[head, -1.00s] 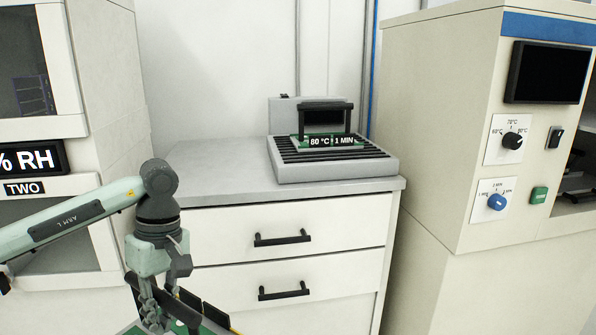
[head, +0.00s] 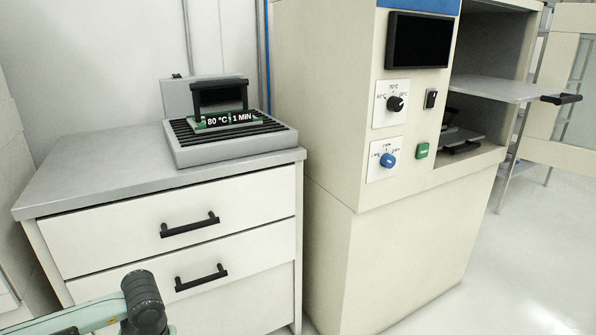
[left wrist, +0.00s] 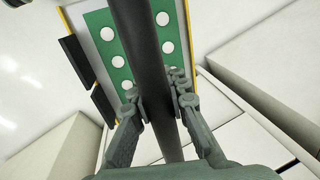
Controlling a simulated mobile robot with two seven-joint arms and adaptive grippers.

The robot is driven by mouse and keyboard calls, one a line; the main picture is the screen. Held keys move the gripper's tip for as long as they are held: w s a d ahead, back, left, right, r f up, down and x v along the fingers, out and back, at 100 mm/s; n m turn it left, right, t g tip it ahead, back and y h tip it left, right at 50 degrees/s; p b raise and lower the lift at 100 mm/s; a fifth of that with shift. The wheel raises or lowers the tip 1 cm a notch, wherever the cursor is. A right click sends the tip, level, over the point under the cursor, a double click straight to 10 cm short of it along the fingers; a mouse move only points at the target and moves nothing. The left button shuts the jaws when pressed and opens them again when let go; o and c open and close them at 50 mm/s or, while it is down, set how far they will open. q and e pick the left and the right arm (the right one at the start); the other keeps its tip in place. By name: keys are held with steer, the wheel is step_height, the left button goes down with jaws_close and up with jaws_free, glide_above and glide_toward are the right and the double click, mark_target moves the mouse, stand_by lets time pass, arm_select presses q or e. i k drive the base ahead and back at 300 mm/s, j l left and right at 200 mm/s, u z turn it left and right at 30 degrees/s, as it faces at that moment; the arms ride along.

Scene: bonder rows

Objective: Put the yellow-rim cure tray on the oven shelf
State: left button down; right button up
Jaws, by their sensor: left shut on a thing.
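The yellow-rim cure tray (left wrist: 103,60) shows in the left wrist view as a green board with white round spots and yellow edges. A black handle bar (left wrist: 138,40) runs across it. My left gripper (left wrist: 157,90) is shut on this bar. The tray and this gripper are out of the head view, where only part of my left arm shows at bottom left. The oven (head: 330,130) stands at centre right in the head view, its chamber open. A grey oven shelf (head: 495,89) spans the upper chamber and sticks out to the right. My right gripper is not in view.
A drawer cabinet (head: 100,165) stands left of the oven. On it, a grey slatted stand (head: 230,150) holds a black-handled item labelled "80 °C 1 MIN" (head: 229,119). Another black-handled item (head: 462,147) lies low in the oven. Open floor (head: 530,260) lies to the right.

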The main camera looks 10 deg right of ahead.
mark_target(502, 88)
steer(key=i+l, duration=0.1)
steer(key=l, duration=0.45)
steer(key=l+z, duration=0.1)
steer(key=l, duration=0.45)
steer(key=i+l, duration=0.15)
steer(key=l, duration=0.4)
steer(key=i+l+z, duration=0.15)
steer(key=l, duration=0.35)
steer(key=i+l, duration=0.1)
steer(key=l, duration=0.45)
steer(key=i+l+z, duration=0.1)
steer(key=l, duration=0.45)
steer(key=i+l, duration=0.15)
steer(key=l, duration=0.35)
steer(key=i+l+z, duration=0.1)
steer(key=l, duration=0.4)
